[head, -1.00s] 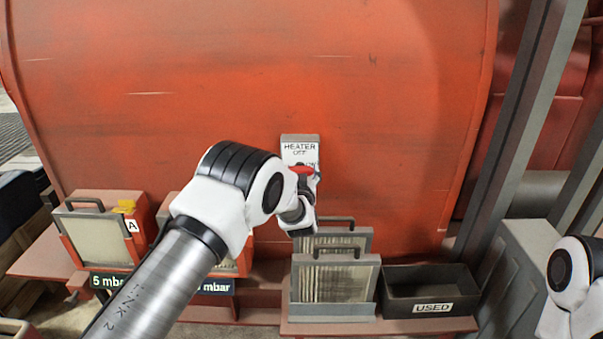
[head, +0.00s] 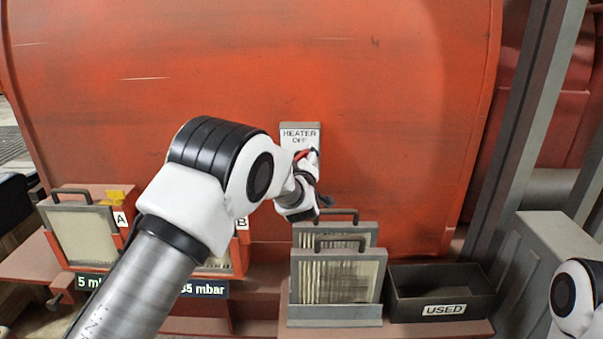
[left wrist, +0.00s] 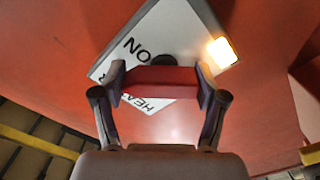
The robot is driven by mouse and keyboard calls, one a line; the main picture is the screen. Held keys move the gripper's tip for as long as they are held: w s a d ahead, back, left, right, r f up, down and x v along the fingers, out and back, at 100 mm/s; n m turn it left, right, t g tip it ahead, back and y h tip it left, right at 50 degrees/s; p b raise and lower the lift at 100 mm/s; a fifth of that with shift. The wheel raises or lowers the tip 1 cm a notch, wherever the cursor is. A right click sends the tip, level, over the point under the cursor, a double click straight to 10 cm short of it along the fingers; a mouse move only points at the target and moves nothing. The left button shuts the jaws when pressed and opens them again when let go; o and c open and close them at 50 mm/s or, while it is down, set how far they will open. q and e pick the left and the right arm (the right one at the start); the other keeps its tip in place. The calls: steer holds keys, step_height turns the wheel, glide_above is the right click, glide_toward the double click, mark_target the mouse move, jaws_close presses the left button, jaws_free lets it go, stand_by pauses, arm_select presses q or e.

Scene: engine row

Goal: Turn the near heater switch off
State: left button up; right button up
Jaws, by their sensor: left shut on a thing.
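The heater switch panel (head: 300,130) is a grey box with a white plate on the orange engine wall, marked HEATER and OFF in the head view. The plate (left wrist: 180,35) also shows in the left wrist view, slanted, with ON and part of HEATER readable and a glowing lamp (left wrist: 221,52) at its edge. My left gripper (left wrist: 160,85) is shut on the red switch handle (left wrist: 160,80), one finger at each end. In the head view the handle (head: 302,154) is tilted and partly hidden by my left gripper (head: 307,163). My right gripper is out of view.
Framed filters (head: 335,272) stand in a holder below the switch, close under my left gripper. A dark USED bin (head: 440,291) is right of them. Filter housings A (head: 122,218) and B (head: 241,222) are at the left. A grey post (head: 528,120) rises at the right.

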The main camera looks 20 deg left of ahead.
arm_select(q)
steer(key=n+b, duration=0.2)
steer(key=b, duration=0.1)
steer(key=n+b, duration=0.5)
steer(key=shift+a+f+b, duration=0.15)
steer(key=shift+f+b, duration=0.1)
steer(key=shift+b, duration=0.1)
steer(key=shift+r+n+b, duration=0.2)
steer(key=shift+n+b, duration=0.9)
steer(key=shift+b, duration=0.1)
steer(key=o, duration=1.1)
steer(key=shift+o, duration=0.2)
steer(key=shift+r, duration=0.1)
steer(key=shift+s, duration=0.1)
steer(key=v, duration=1.2)
